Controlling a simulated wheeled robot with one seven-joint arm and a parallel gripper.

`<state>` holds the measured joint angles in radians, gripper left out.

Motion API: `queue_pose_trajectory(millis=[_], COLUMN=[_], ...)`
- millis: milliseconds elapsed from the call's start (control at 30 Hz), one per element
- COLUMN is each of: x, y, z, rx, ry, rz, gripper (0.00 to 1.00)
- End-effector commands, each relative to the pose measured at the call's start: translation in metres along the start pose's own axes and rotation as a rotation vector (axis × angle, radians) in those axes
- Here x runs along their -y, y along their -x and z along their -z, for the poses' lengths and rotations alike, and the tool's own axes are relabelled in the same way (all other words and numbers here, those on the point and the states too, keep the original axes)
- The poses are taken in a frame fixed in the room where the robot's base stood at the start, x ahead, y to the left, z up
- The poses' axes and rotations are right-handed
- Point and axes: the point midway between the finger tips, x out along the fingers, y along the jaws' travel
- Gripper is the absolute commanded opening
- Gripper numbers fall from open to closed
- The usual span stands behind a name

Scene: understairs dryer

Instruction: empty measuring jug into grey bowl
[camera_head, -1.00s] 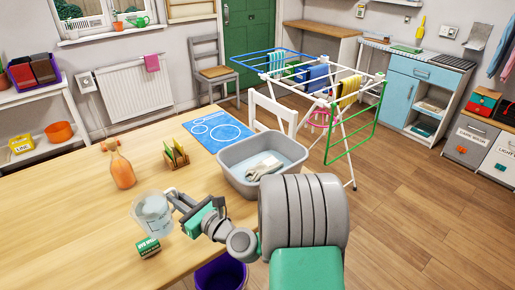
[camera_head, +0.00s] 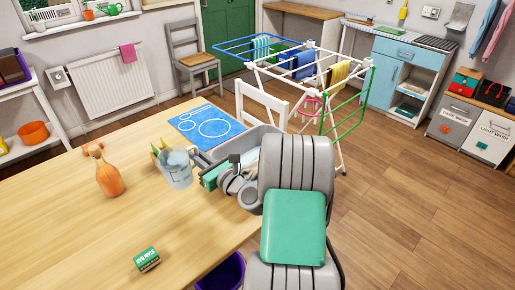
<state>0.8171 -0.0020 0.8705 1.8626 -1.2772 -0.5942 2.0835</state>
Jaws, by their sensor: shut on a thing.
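The grey bowl (camera_head: 258,130) stands on the table just behind and right of my gripper. My arm hides most of the bowl, and a pale cloth shows inside it. The jug is left of the bowl, not over it.
An orange spray bottle (camera_head: 109,178) stands left of the jug. A small green box (camera_head: 147,259) lies near the table's front. A blue mat (camera_head: 211,127) lies behind the jug. The wooden table (camera_head: 60,225) is bare at front left. A drying rack (camera_head: 310,75) stands beyond the bowl.

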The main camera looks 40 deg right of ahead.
Motion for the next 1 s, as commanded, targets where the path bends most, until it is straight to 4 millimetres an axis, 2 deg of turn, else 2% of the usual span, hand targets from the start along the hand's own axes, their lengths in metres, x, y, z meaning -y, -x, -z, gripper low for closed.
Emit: queue_pose_trajectory(millis=[33,100,267,467,800,1000], x=[0.021,0.048,0.108,0.181,0.296,0.349], y=[0.001,0.003,0.014,0.036,0.096,0.136], z=[-0.006,-0.008,-0.013,-0.018,-0.021,-0.02], rx=[0.003,0.003,0.006,0.008,0.012,0.015], ry=[0.0,-0.004,-0.009,-0.013,-0.023,-0.027], rz=[0.028,0.062,0.142,0.239,0.402,0.484], gripper=[0.0,0.0,0.0,0.0,0.0,0.0])
